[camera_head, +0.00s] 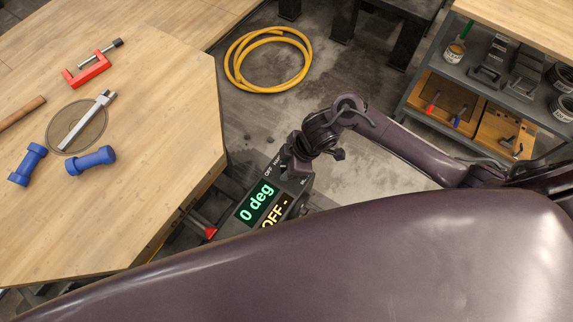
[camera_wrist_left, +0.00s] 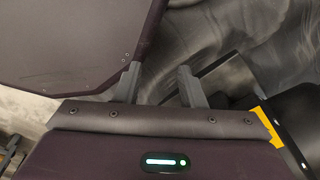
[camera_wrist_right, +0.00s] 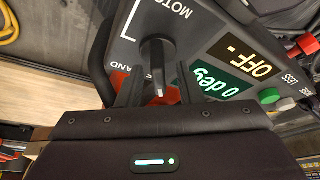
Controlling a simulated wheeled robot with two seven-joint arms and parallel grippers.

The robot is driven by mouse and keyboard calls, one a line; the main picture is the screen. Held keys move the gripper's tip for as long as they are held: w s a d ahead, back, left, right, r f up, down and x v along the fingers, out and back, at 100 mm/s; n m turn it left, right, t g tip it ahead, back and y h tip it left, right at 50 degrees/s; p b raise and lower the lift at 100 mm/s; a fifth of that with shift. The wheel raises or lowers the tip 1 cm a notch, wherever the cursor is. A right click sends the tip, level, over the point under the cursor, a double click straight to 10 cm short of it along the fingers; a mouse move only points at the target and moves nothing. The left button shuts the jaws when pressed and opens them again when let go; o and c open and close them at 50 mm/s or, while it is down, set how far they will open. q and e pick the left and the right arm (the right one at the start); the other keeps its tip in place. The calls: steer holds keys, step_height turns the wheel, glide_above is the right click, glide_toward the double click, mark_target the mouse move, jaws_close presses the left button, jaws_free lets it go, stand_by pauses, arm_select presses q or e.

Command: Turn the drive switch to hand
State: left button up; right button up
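The drive switch (camera_wrist_right: 157,52) is a black knob with a long grip on a dark control panel (camera_wrist_right: 115,57), near the printed words MOTOR and HAND. My right gripper (camera_wrist_right: 159,72) is open, one finger on each side of the knob's grip, with gaps visible. In the head view my right gripper (camera_head: 299,157) is at the panel's top end and hides the knob. The panel's screens read "0 deg" (camera_head: 257,203) in green and "OFF -" (camera_head: 275,210) in yellow. My left gripper (camera_wrist_left: 160,82) is open and empty, away from the panel.
A wooden table (camera_head: 150,190) with a red clamp (camera_head: 88,70) and blue dumbbell-shaped pieces (camera_head: 91,160) lies left of the panel. A yellow hose (camera_head: 240,80) is coiled on the floor. A grey shelf cart (camera_head: 440,110) stands at the right. My own arm covers the bottom of the head view.

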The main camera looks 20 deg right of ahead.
steer(key=c, duration=0.6)
jaws_close()
arm_select(q)
steer(key=shift+s, duration=0.7)
